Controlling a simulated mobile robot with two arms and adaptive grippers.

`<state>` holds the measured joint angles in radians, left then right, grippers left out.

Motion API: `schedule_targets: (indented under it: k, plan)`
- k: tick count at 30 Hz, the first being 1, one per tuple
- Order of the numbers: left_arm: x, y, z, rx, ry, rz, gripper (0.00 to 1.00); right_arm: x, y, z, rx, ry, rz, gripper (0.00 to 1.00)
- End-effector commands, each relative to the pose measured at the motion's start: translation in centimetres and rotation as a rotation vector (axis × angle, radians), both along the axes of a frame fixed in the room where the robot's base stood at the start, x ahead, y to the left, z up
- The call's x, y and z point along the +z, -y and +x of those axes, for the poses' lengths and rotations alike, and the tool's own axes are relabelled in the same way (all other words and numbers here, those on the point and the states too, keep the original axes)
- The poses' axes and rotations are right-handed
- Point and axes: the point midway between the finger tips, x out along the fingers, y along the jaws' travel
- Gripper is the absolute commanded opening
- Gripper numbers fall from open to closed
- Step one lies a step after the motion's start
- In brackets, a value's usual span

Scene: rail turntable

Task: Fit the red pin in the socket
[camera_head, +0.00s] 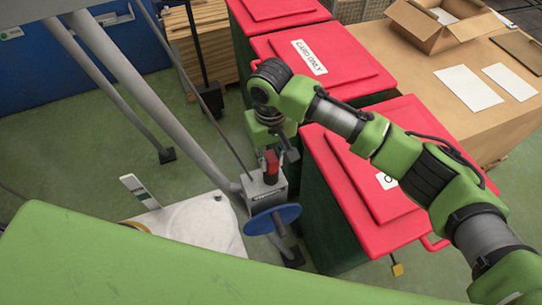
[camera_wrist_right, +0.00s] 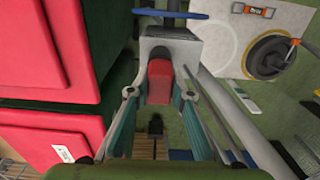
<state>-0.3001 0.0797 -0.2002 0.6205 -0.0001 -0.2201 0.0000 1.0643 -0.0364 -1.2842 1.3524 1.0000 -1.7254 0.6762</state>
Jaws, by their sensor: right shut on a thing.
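The red pin (camera_head: 271,168) stands roughly upright at the top of a grey block (camera_head: 264,191) with a blue handwheel (camera_head: 272,219) on its side. In the right wrist view the red pin (camera_wrist_right: 160,80) lies between the two teal finger pads, against the grey block (camera_wrist_right: 166,48). My right gripper (camera_wrist_right: 160,93) is shut on the pin. In the head view my right gripper (camera_head: 275,150) reaches down over the block from the right. The pin's lower end and the socket opening are hidden, so I cannot tell how deep it sits. My left gripper is not in view.
Red-lidded bins (camera_head: 330,60) stand close to the right of the block. Grey rails (camera_head: 190,140) run diagonally to its left. A white plate (camera_head: 205,225) lies low beside it. A cardboard box (camera_head: 435,22) sits on a bench at upper right. Green floor is free at left.

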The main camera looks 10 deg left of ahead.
Motion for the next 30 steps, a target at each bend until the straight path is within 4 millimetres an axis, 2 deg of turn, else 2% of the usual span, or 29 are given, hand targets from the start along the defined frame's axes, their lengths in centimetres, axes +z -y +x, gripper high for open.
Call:
schedule_targets:
  k: [16, 17, 18, 19, 30]
  plan:
    - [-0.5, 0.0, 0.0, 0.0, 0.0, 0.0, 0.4, -1.4, 0.0, 0.0, 0.0, 0.001, 0.001, 0.0]
    - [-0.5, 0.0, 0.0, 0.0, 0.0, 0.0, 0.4, -1.3, 0.0, 0.0, 0.001, 0.001, 0.001, 0.26]
    - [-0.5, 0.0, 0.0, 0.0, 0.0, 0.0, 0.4, -1.3, 0.0, 0.0, 0.001, 0.001, 0.001, 0.36]
    - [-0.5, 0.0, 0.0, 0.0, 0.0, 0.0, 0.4, -1.3, 0.0, 0.0, 0.001, 0.001, 0.001, 0.4]
    - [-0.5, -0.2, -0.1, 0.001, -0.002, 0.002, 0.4, -1.1, 0.0, 0.0, 0.0, 0.0, 0.0, 0.4]
